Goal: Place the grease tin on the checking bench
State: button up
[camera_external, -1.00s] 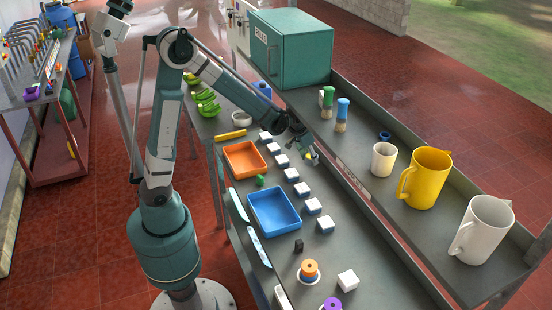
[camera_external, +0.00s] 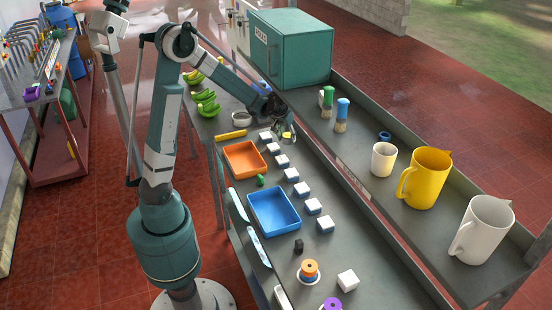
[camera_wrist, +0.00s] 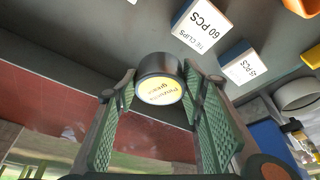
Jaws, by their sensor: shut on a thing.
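The grease tin (camera_wrist: 160,82) is a short dark cylinder with a white and yellow label that partly reads "grease". My gripper (camera_wrist: 158,98) is shut on it, with the green ribbed finger pads on either side. In the external view my gripper (camera_external: 287,139) holds the tin above the back part of the long grey bench (camera_external: 350,262), near the row of small white boxes; a yellow spot of its label shows (camera_external: 287,134). No readable sign shows which surface is the checking bench.
White boxes (camera_external: 291,175) line the bench beside an orange tray (camera_external: 245,160) and a blue tray (camera_external: 274,211). A raised shelf carries a green cabinet (camera_external: 290,48), a yellow jug (camera_external: 427,178) and a white jug (camera_external: 482,230). Another bench (camera_external: 35,85) stands at far left.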

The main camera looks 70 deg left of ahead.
jog(key=s+a+n, duration=0.1)
jog(key=s+a, duration=0.1)
jog(key=a, duration=0.2)
jog(key=s+a+n, duration=0.1)
jog(key=a, duration=0.4)
jog(key=s+a+n+y, duration=0.1)
jog(key=s+a, duration=0.1)
jog(key=a, duration=0.2)
jog(key=shift+s+a+r+n+g+p, duration=0.1)
jog(key=shift+s+a+n+g+p, duration=0.2)
jog(key=shift+s+g+p, duration=0.1)
jog(key=s+a+n+g+y+p, duration=0.1)
jog(key=s+a+n+g, duration=0.2)
jog(key=s+a, duration=2.2)
jog(key=a+n, duration=0.3)
jog(key=n, duration=0.2)
jog(key=shift+s+r+n, duration=0.15)
jog(key=shift+r+n, duration=0.15)
jog(key=shift+n, duration=0.1)
send_near(207, 126)
jog(key=shift+s+a+f, duration=0.1)
jog(key=shift+a+f, duration=0.45)
jog(key=shift+a, duration=0.2)
jog(key=shift+f, duration=0.1)
jog(key=shift+f, duration=1.75)
jog(key=shift+f, duration=0.15)
